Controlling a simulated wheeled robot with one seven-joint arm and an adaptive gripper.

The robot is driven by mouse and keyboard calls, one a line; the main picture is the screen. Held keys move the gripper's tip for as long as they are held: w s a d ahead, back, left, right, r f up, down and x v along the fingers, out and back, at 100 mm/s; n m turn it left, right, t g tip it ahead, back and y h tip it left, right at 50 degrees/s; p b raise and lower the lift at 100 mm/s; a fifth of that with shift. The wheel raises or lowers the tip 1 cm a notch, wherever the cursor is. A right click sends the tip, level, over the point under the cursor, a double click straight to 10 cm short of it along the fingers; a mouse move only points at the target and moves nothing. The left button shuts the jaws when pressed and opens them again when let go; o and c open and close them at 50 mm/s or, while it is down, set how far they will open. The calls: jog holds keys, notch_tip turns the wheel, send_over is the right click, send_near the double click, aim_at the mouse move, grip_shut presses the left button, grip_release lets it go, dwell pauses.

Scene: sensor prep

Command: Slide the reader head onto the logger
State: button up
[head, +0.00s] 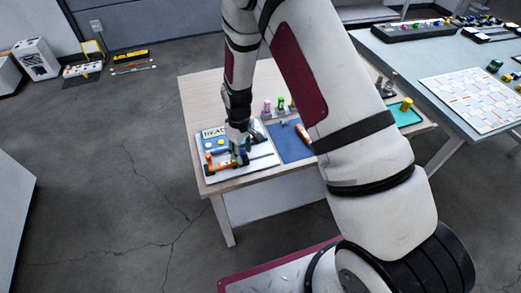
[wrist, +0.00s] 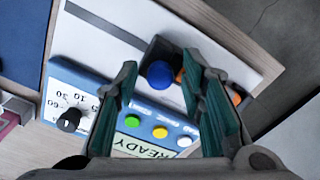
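A blue panel (wrist: 85,75) with a black dial, several coloured buttons and a READY label lies on a white board; it looks like the logger, and it also shows in the head view (head: 210,144). A dark block (wrist: 158,52) with a round blue knob (wrist: 160,75) and orange parts sits beside the panel; it may be the reader head, but I cannot tell for sure. My gripper (wrist: 162,72) is open above this block, with the knob between its fingers and a gap on both sides. The right finger hides part of the orange. In the head view my gripper (head: 238,152) partly covers these things.
The white board (head: 262,164) lies at the left front of a wooden table (head: 205,90). A blue mat (head: 287,146) with an orange-handled tool lies to the right, with small coloured pieces behind it. A teal tray (head: 405,117) stands farther right. A grey strip crosses the board.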

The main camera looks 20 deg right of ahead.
aim_at(242, 151)
jog(key=shift+r, duration=0.1)
jog(key=shift+r+p, duration=1.05)
jog(key=shift+r, duration=2.4)
jog(key=shift+r, duration=0.25)
jog(key=s+d+r+m+t, duration=0.15)
jog(key=s+r, duration=0.35)
jog(key=r, duration=0.8)
jog(key=s+d+r+m+t, duration=0.15)
jog(key=s+r, duration=0.25)
jog(key=r, duration=0.9)
jog(key=s+d+r+m+t, duration=0.1)
jog(key=s+r, duration=0.3)
jog(key=s, duration=0.5)
jog(key=s+d+r+m+t, duration=0.1)
jog(key=s+r, duration=0.4)
jog(key=s, duration=0.5)
jog(key=shift+d+r+m, duration=0.25)
jog(key=shift+d+m, duration=0.25)
jog(key=shift+d, duration=0.25)
